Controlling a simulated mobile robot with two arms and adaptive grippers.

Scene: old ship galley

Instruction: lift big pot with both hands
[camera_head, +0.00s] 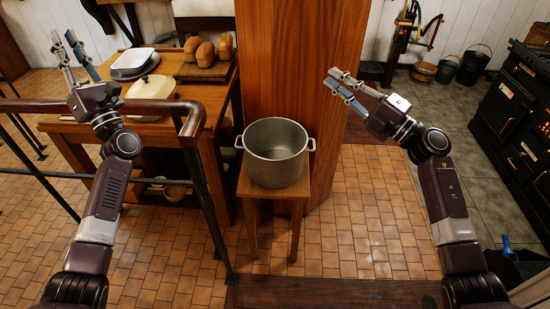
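A big grey metal pot (275,172) stands upright and open on a small wooden stool (246,188). It has a loop handle on its left (239,142) and on its right (311,145). The inside that shows looks empty. My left gripper (66,48) is raised at the upper left, well away from the pot, with its fingers apart and nothing between them. My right gripper (338,84) is raised to the upper right of the pot, fingers apart and empty. Neither gripper touches the pot.
A dark railing (204,190) with a wooden handrail (165,106) runs between my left arm and the pot. A wooden table (65,125) holds dishes and bread loaves (205,54). A wooden pillar (300,65) rises behind the pot. A black stove (508,110) stands right. Tiled floor (360,215) is clear right of the stool.

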